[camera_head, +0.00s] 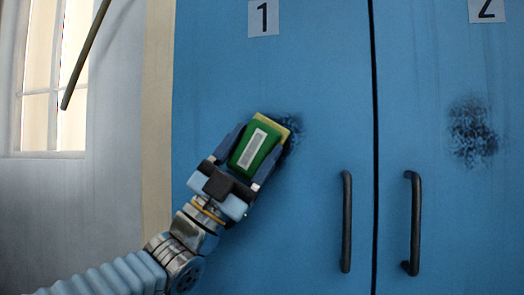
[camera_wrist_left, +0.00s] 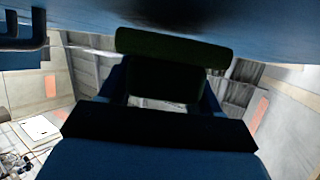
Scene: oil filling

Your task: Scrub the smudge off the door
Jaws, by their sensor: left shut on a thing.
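My left gripper (camera_head: 246,160) is shut on a green sponge (camera_head: 268,133) with a yellowish edge and a pale label. It holds the sponge at the blue door marked 1 (camera_head: 310,95). A dark smudge (camera_head: 294,143) on door 1 shows just beyond the sponge's right edge; the rest of it is hidden behind the sponge. A second dark smudge (camera_head: 472,131) is on the blue door marked 2 (camera_head: 450,60). In the left wrist view the sponge (camera_wrist_left: 174,48) is dark, close to the blue surface along the top; I cannot tell whether it touches. My right gripper is not in view.
Two dark upright handles, one on door 1 (camera_head: 346,222) and one on door 2 (camera_head: 413,222), stick out to the right of my left gripper. A dark rod (camera_head: 85,55) hangs at the upper left by a window (camera_head: 40,80).

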